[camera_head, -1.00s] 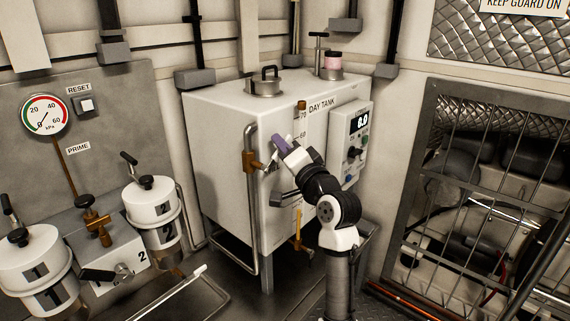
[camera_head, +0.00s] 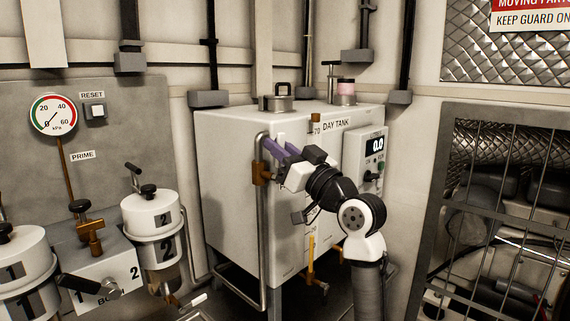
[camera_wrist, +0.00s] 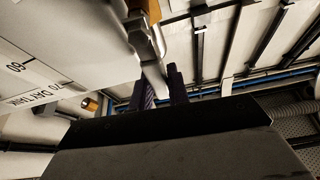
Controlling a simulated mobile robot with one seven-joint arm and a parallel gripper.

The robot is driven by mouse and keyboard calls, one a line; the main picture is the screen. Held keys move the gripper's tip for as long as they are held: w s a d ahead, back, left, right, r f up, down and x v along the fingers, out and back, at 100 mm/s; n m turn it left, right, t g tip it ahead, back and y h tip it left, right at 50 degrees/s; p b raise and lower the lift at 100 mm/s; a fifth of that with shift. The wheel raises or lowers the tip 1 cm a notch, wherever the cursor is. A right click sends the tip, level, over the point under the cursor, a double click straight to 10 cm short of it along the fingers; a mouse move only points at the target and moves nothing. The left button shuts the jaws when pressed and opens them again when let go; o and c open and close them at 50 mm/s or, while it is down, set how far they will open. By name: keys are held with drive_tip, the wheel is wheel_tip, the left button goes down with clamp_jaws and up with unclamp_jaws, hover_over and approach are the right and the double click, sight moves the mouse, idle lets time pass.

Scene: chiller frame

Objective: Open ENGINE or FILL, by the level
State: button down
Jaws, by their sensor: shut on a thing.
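The white day tank (camera_head: 232,165) stands in the middle, with a scale and a brass top fitting (camera_head: 315,118) on its front. A brass valve (camera_head: 262,172) sits on the grey pipe at the tank's left edge; it also shows in the wrist view (camera_wrist: 151,9). My gripper (camera_head: 275,148) is just right of and above this valve. In the wrist view, its purple fingers (camera_wrist: 163,90) close around the end of the valve's silver lever (camera_wrist: 150,62). A lower brass valve (camera_head: 318,284) is under the tank front. My arm hides much of the scale; ENGINE and FILL labels are not readable.
A control box (camera_head: 366,160) with a display that seems to read 0.0 is right of my arm. The two filters, numbered 1 (camera_head: 22,258) and 2 (camera_head: 150,212), stand left. A barred guard (camera_head: 500,215) is at right.

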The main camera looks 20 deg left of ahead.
drive_tip(key=shift+s+a+f+n+g+y+b, duration=0.15)
drive_tip(key=shift+s+n+g+y+b, duration=0.2)
drive_tip(key=shift+n+g+b, duration=0.55)
drive_tip(key=shift+s+a+n, duration=0.1)
drive_tip(key=shift+s+n, duration=0.15)
drive_tip(key=shift+n, duration=0.25)
drive_tip(key=c, duration=1.3)
unclamp_jaws()
drive_tip(key=shift+c, duration=0.2)
drive_tip(key=v, duration=1.3)
drive_tip(key=shift+s+d, duration=0.2)
drive_tip(key=shift+d, duration=0.2)
